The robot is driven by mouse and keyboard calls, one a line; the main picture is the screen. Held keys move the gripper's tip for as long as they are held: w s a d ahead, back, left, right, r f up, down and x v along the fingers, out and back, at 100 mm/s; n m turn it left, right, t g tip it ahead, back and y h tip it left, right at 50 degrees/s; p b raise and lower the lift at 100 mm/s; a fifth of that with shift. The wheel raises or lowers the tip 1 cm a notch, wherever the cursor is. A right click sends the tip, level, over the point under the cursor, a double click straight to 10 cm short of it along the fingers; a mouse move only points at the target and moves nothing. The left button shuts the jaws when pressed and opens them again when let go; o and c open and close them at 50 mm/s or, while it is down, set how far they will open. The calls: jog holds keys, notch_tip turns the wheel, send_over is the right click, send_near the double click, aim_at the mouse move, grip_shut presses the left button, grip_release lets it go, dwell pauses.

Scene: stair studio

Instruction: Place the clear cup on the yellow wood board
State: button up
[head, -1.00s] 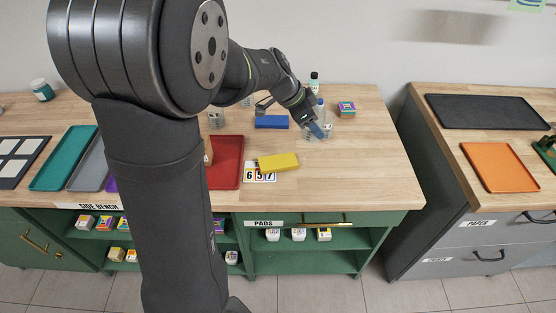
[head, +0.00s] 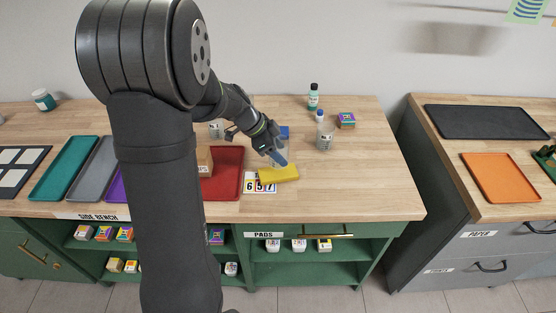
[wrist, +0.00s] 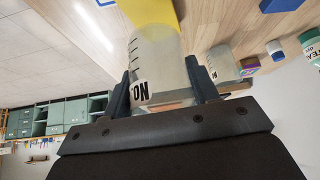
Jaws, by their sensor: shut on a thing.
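My gripper (head: 278,158) is shut on the clear cup (wrist: 160,55), which has dark measuring marks and a label and sits between the two fingers in the wrist view. The yellow wood board (head: 284,176) lies on the bench just below the gripper in the head view. It also shows in the wrist view (wrist: 162,10), beyond the cup's far end. The cup is mostly hidden by the gripper in the head view. I cannot tell whether the cup touches the board.
A number card (head: 259,188) lies at the board's front left, and a red tray (head: 228,183) stands left. A blue block (head: 285,131) is behind the gripper. Another clear container (head: 325,143), bottles and a colourful box (head: 346,120) stand back right. The bench's right front is clear.

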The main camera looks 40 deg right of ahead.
jog(key=shift+w+f, duration=0.1)
jog(key=shift+f, duration=1.95)
jog(key=shift+f, duration=0.1)
jog(key=o, duration=1)
jog(key=v, duration=1.2)
